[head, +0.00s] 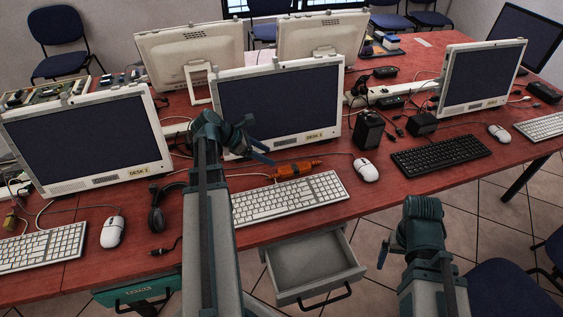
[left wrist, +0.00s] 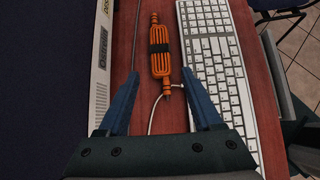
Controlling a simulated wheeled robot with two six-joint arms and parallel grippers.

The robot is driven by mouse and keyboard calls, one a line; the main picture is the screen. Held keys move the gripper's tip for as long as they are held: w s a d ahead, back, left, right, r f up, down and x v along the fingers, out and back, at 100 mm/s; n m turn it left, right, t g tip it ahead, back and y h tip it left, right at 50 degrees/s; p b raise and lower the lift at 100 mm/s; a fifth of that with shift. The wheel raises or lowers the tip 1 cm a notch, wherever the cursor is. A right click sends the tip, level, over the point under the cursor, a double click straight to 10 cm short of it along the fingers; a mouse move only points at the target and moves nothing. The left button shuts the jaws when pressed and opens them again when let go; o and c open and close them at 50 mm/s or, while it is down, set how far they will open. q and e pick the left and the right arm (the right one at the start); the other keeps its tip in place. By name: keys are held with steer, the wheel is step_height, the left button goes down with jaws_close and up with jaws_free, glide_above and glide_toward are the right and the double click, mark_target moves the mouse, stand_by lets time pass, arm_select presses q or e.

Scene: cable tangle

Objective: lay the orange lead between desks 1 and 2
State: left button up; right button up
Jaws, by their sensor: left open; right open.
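The orange lead (head: 297,169) is a coiled bundle with a dark band, lying on the red desktop between the middle monitor (head: 280,103) and the white keyboard (head: 290,199). In the left wrist view the lead (left wrist: 160,45) lies ahead of my open left gripper (left wrist: 161,75), between the lines of its two fingers and not held. In the head view my left gripper (head: 260,149) is above the desk, just left of the lead. My right gripper (head: 386,250) is open and empty in front of the desk edge. The left monitor (head: 85,140) and the middle one carry desk labels.
White mice (head: 366,170), a black headset (head: 157,210), a black keyboard (head: 440,155) and black power bricks (head: 368,130) crowd the desktop. Thin cables run among them. An open grey drawer (head: 313,268) juts out below the front edge. A blue chair (head: 500,289) stands at front right.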

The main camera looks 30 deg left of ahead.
arm_select(q)
steer(key=shift+d, duration=0.1)
